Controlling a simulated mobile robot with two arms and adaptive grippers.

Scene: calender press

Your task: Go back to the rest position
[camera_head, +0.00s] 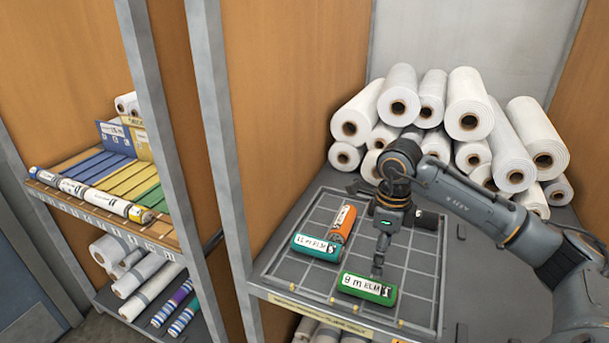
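My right arm comes in from the right, and its gripper (378,266) points down at the grid tray. Its fingertips are at the upper edge of a green roll labelled "9 m ELM" (367,289). I cannot tell whether they touch it, and the fingers look narrow from this side, so their opening is unclear. The green roll lies at the front of the grid tray (420,290). A teal roll (316,247) and an orange roll (343,223) lie behind it to the left. My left gripper is not in view.
A pile of white rolls (468,115) fills the back of the shelf. A dark cylinder (427,220) lies near my wrist. Grey posts (222,150) separate this shelf from the left rack, which holds a colour-striped board (110,175) and several rolls. The tray's right side is bare.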

